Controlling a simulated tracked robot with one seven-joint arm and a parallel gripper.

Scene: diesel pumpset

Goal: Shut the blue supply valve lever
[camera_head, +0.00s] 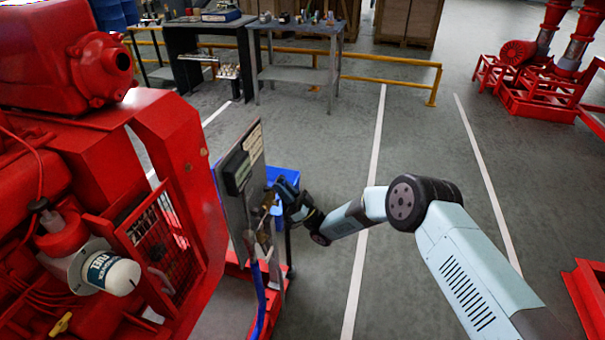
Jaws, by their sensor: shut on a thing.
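A grey upright panel (236,205) stands at the side of the red diesel pumpset (185,165), seen nearly edge-on. Brass-coloured valve fittings (264,236) sit on its right-hand face, with a blue hose (259,300) running down below them. My gripper (273,196) reaches in from the right and is at the panel, by the upper brass fitting. It is shut on what appears to be the blue supply valve lever. The lever is hidden by the jaws and small at this distance, so its angle cannot be told.
A blue bin (287,177) on a stand is close behind my gripper. A white fuel filter (110,274) projects from the engine at left. Workbenches (295,75) and a yellow rail (395,66) stand behind.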

